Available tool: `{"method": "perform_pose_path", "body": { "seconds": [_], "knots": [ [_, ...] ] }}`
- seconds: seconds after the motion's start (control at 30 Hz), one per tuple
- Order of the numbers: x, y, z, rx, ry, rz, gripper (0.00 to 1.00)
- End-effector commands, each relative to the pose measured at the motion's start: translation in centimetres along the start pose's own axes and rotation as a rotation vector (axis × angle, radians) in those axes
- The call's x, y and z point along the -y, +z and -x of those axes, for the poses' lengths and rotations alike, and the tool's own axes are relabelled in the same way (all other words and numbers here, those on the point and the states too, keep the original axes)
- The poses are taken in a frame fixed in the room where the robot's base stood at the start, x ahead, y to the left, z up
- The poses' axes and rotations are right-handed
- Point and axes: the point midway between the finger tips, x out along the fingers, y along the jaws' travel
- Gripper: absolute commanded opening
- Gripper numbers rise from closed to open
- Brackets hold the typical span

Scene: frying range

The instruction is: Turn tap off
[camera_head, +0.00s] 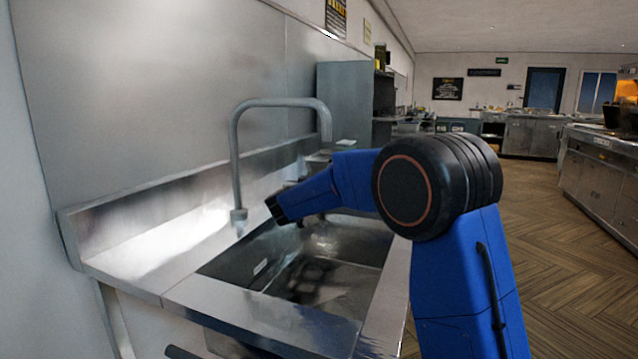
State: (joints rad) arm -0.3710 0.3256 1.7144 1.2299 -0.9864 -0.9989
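The steel sink basin (325,280) lies below my arm, with a bare counter (150,265) to its left and a steel wall (150,90) behind. A tall grey cabinet (345,100) stands beyond. The wooden floor (565,275) at the right is clear.

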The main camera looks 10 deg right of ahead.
Motion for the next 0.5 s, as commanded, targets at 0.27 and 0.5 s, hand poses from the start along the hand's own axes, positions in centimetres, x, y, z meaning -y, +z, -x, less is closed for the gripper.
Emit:
{"method": "perform_pose_path", "body": {
  "seconds": [0.27,0.5],
  "knots": [
    [0.00,-0.12,-0.02,-0.002,0.030,0.000,0.21],
    [-0.01,-0.14,-0.02,-0.002,0.030,-0.001,0.21]
  ]
}}
